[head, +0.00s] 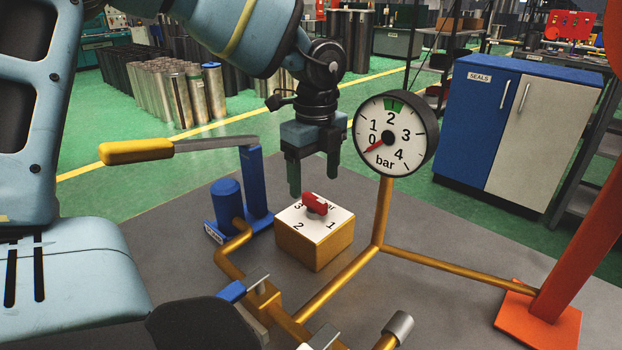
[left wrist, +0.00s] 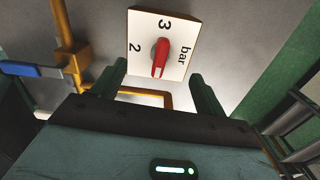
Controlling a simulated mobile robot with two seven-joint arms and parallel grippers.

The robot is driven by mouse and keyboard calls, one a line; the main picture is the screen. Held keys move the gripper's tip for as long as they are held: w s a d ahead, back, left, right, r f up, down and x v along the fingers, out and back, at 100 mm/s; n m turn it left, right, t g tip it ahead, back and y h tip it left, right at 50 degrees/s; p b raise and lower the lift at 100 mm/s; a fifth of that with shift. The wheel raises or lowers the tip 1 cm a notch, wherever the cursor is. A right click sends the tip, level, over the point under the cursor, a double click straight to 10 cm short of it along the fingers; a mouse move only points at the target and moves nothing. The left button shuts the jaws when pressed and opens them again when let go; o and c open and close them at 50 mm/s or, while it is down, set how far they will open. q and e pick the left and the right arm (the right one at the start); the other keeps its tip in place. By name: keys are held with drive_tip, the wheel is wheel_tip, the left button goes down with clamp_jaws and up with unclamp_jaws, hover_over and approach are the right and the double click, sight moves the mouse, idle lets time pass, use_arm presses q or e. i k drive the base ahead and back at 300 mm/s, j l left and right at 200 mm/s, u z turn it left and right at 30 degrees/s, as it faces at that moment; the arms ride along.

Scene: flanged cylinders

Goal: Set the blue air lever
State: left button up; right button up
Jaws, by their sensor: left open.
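The blue air lever (head: 232,291) sits on the yellow pipe at the lower middle, left of and nearer than the dial box. It also shows at the left edge of the left wrist view (left wrist: 36,70), lying beside a yellow pipe fitting. My left gripper (head: 314,184) is open and empty, pointing down above the red knob (head: 315,203) on the dial box (head: 312,243). In the left wrist view the knob lies ahead of the two spread fingers, apart from them. The gauge (head: 392,135) has its red needle near 0. My right gripper is not seen.
A blue pump (head: 228,203) with a yellow-handled lever (head: 137,151) stands left of the dial box. Yellow pipes (head: 440,260) run across the grey table to an orange post (head: 540,312). A blue and white cabinet (head: 475,130) stands behind.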

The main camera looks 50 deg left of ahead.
sight(235, 292)
drive_tip(key=k, duration=1.5)
